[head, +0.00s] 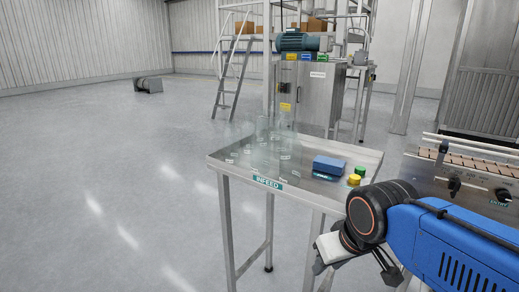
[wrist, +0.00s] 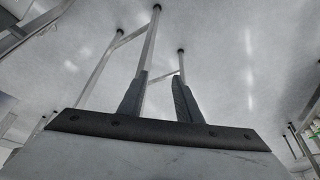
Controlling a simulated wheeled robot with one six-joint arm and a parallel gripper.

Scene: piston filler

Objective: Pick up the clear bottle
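Several clear bottles (head: 262,130) stand on the left and back part of the steel INFEED table (head: 222,163) in the head view. They are very faint and overlap, with small white labels, so single outlines are hard to tell. My gripper (wrist: 159,88) shows in the wrist view with its two dark fingers apart and nothing between them. In the head view my arm is at the lower right, in front of the table's right side. The gripper is low there, well away from the bottles, and its fingers are partly hidden by the arm. No bottle shows in the wrist view.
A blue box (head: 329,166) and green and yellow round pieces (head: 355,179) sit on the table's right side. A conveyor (head: 460,175) stands at the right. A steel cabinet with a motor (head: 296,40) and a ladder (head: 232,70) are behind.

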